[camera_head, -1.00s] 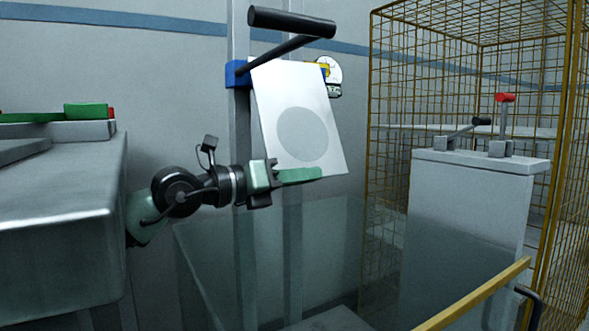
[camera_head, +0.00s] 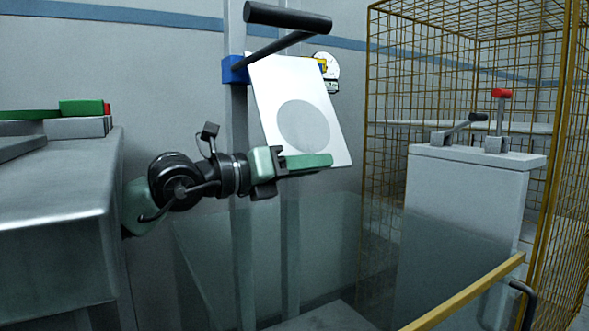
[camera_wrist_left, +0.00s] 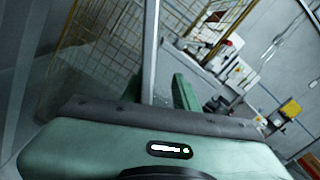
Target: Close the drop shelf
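A white flat panel (camera_head: 292,85) with a grey disc hangs tilted below a blue bracket (camera_head: 234,69) in the head view; I take it as the drop shelf but cannot be sure. A bar with a black grip (camera_head: 287,17) sticks out above it. My left gripper (camera_head: 322,160) is at the panel's lower edge, one green finger across its front; the other finger is hidden there. In the left wrist view, the fingers (camera_wrist_left: 158,88) stand apart with a thin grey strip (camera_wrist_left: 151,45) showing between them. Contact with the panel cannot be told. My right gripper is out of view.
A grey metal table (camera_head: 60,190) stands at the left with green parts (camera_head: 81,107) on it. A yellow wire cage (camera_head: 420,60) and a grey cabinet (camera_head: 460,215) with two levers stand at the right. A yellow rail (camera_head: 465,293) crosses the lower right.

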